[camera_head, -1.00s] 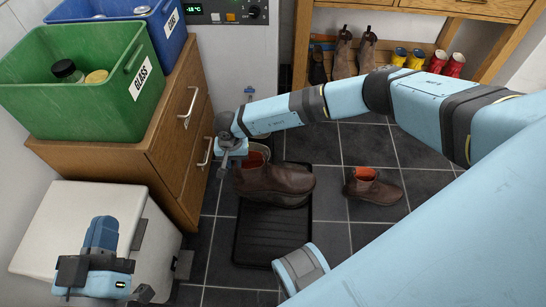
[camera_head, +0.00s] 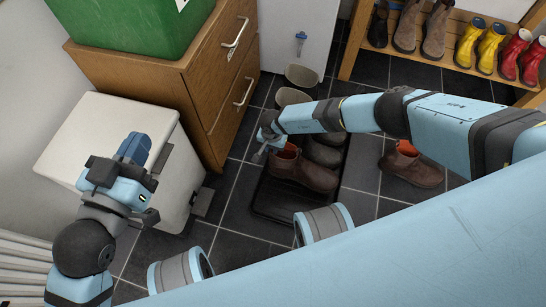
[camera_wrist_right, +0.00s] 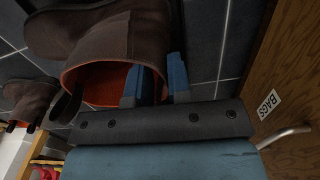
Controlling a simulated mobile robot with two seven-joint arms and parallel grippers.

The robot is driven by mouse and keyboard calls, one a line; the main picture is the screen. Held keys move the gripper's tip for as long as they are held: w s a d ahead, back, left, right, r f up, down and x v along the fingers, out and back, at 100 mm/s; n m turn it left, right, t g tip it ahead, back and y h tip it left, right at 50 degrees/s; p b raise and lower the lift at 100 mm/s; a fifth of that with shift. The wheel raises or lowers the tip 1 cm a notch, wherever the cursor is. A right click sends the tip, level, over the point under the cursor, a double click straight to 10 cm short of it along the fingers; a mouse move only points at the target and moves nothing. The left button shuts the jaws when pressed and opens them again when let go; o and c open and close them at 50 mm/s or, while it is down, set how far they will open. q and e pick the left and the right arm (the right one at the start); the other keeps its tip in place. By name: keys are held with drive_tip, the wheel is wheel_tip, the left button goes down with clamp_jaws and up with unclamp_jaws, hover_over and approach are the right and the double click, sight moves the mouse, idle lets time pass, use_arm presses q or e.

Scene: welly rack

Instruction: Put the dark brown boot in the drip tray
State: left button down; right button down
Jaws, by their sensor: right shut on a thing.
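The dark brown boot (camera_head: 306,174), orange inside, is upright over the black drip tray (camera_head: 272,205) in the head view. I cannot tell whether its sole touches the tray. My right gripper (camera_head: 268,152) is shut on the boot's upper edge. In the right wrist view, one blue finger is inside the orange opening of the boot (camera_wrist_right: 118,40) and the other is outside. A similar brown boot (camera_head: 414,168) stands on the floor right of the tray. My left gripper (camera_head: 132,150) is over the white bin; its jaw gap is not clear.
A dark grey-brown boot (camera_head: 324,152) is just behind the held boot. Pale open-topped items (camera_head: 302,76) stand by the white appliance. A wooden cabinet (camera_head: 205,90) and white bin (camera_head: 110,140) are on the left. A rack (camera_head: 455,68) of boots is behind.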

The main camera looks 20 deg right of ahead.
wheel_tip(320, 180, down, 6)
drive_tip(key=b, duration=0.3)
drive_tip(key=shift+r, duration=0.15)
use_arm(q)
drive_tip(key=shift+w+a+r+m+t+h, duration=0.15)
drive_tip(key=shift+w+a+m+t+h, duration=0.15)
drive_tip(key=shift+m, duration=0.3)
drive_tip(key=shift+w+a+r+m+t+h, duration=0.1)
drive_tip(key=shift+w+a+r+m+t, duration=0.1)
drive_tip(key=shift+w+m+t, duration=0.3)
drive_tip(key=shift+s+f, duration=0.1)
use_arm(e)
drive_tip(key=c, duration=1.1)
unclamp_jaws()
drive_tip(key=shift+o, duration=0.2)
